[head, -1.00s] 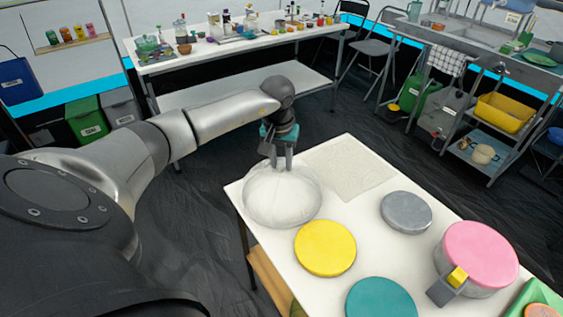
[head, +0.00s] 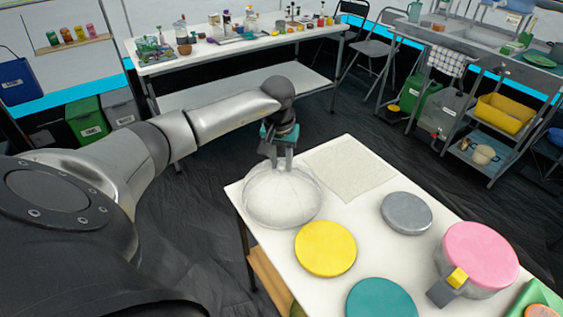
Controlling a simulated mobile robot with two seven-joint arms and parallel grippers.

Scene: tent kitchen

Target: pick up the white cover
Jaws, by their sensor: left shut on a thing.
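The white cover (head: 284,200) is a pale, see-through dome at the table's far-left corner in the head view. It seems to rest on the white table (head: 385,265), though I cannot tell if its rim touches all round. My left gripper (head: 281,163) reaches down from above and is shut on the top of the white cover. The fingertips partly hide the grasped spot. My right gripper is not in view.
A pale square mat (head: 350,168) lies right of the cover. A yellow disc (head: 325,248), teal disc (head: 381,302), grey disc (head: 406,213) and pink-lidded pot (head: 480,254) stand nearby. A long table (head: 235,50) is behind; dark floor lies between.

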